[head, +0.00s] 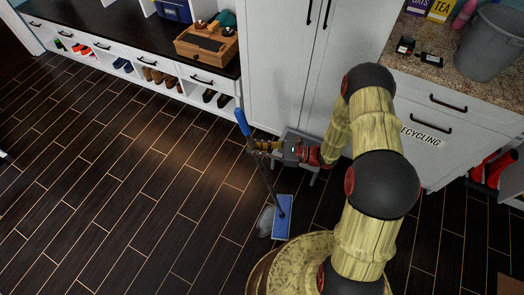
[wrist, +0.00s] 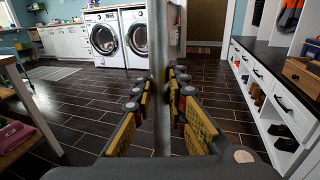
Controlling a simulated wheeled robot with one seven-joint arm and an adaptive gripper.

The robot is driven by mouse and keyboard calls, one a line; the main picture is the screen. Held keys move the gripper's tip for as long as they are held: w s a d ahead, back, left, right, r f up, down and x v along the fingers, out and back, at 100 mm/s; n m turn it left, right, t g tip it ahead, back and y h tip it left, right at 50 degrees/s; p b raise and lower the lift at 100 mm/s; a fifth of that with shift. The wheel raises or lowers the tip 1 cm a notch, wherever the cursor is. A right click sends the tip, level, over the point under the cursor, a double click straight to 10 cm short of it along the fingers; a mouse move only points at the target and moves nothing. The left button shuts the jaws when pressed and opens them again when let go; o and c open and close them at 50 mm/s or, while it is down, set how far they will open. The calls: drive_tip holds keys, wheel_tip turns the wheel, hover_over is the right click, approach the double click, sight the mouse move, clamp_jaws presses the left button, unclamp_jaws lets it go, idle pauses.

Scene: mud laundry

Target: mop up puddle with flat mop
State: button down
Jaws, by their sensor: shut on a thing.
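The flat mop has a blue grip end, a dark thin pole and a blue rectangular head (head: 283,213). My gripper (head: 261,147) is shut on the mop pole (wrist: 158,70), which stands between the yellow finger pads in the wrist view. In the head view the pole leans, with its top to the left and its head lower right, at or very near the floor. A pale grey patch (head: 265,221), apparently the puddle, shows along the left side of the mop head. Whether it continues under the head is hidden.
White cabinets (head: 285,55) stand behind my gripper, with a shoe bench (head: 130,55) at the upper left. A recycling cabinet (head: 430,140) and red boots (head: 490,170) are at the right. Washing machines (wrist: 125,38) stand far off. Dark floor at left is clear.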

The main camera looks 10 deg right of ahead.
sight(255, 144)
drive_tip(key=shift+s+d, duration=4.7)
drive_tip(key=shift+d, duration=1.25)
drive_tip(key=w+a, duration=0.3)
drive_tip(key=a, duration=0.1)
drive_tip(key=w+a, duration=0.3)
drive_tip(key=a, duration=0.1)
drive_tip(key=w+a+f, duration=0.1)
drive_tip(key=w+a, duration=0.2)
drive_tip(key=a, duration=0.1)
drive_tip(key=shift+w+p, duration=0.25)
drive_tip(key=shift+p, duration=0.1)
drive_tip(key=shift+r, duration=0.1)
drive_tip(key=shift+r+p, duration=1.5)
drive_tip(key=shift+r, duration=0.35)
